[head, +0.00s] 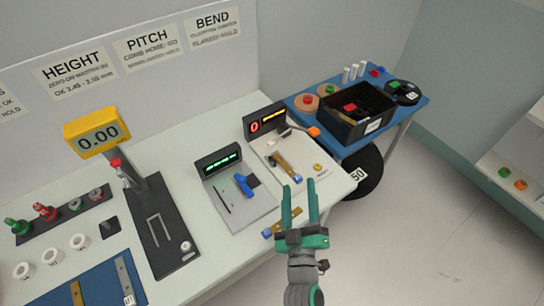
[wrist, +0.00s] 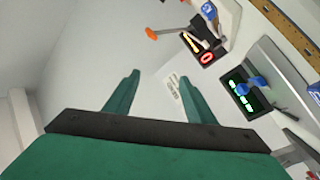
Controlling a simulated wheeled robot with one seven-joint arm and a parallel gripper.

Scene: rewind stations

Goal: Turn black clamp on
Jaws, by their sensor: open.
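My gripper (head: 300,190) is open and empty, above the front right edge of the white table (head: 215,262). Its two green fingers also show apart in the wrist view (wrist: 159,80). I cannot surely pick out a black clamp. The right station (head: 290,165) has a lit red display, a brass-coloured strip and a lever with an orange tip (head: 313,132); this lever shows in the wrist view (wrist: 152,33). The station left of it (head: 240,208) has a green-lit display (head: 222,164) and a blue part (head: 247,182). My fingers touch none of these.
A yellow gauge (head: 97,132) reading 0.00 stands at the left on a black base. A blue table (head: 415,113) at the back right bears a black bin (head: 335,112). A strip with a blue end (head: 267,233) lies near my gripper. Open floor is at right.

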